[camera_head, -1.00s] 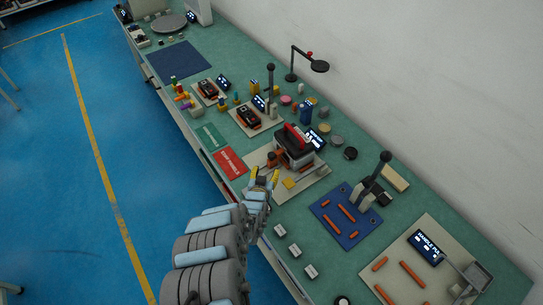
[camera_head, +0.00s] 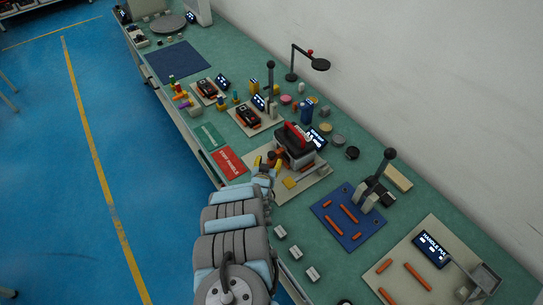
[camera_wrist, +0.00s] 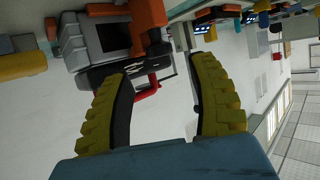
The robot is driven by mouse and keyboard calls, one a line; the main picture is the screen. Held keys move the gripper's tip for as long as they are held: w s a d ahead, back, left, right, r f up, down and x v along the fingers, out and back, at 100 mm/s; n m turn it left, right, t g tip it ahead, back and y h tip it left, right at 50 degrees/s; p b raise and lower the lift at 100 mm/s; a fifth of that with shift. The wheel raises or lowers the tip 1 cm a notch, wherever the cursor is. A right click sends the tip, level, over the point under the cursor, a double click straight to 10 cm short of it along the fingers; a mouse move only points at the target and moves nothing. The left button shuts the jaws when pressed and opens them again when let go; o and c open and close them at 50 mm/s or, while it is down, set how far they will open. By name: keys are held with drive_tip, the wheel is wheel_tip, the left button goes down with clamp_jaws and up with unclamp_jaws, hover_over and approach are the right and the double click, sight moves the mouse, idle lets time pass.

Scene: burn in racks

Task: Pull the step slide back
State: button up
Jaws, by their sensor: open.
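A grey box-shaped device with a red top (camera_head: 297,142) stands on a beige base plate (camera_head: 318,184). I cannot tell which part is the step slide. My gripper (camera_head: 264,165) is at the plate's near left edge, beside an orange-brown part (camera_head: 277,156). In the wrist view its yellow fingers (camera_wrist: 165,85) are spread apart with nothing held. A grey housing (camera_wrist: 95,40) and a red bar (camera_wrist: 147,87) lie beyond the fingertips; contact is not visible.
A red panel (camera_head: 229,162) lies left of the plate. A blue board (camera_head: 340,232) with orange bars and a black-knobbed lever (camera_head: 384,163) stands to the right. Several small grey blocks (camera_head: 295,252) line the bench's front edge. A small display (camera_head: 316,139) stands behind the device.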

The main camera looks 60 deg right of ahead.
sight(271, 155)
drive_tip(key=shift+x, duration=0.8)
drive_tip(key=shift+d+f, duration=0.25)
drive_tip(key=shift+d, duration=0.2)
drive_tip(key=shift+w+d+b, duration=0.2)
drive_tip(key=shift+d+b, duration=0.1)
drive_tip(key=shift+b+x, duration=0.7)
drive_tip(key=shift+x, duration=0.7)
drive_tip(key=shift+d+f, duration=0.1)
drive_tip(key=shift+w, duration=0.1)
clamp_jaws()
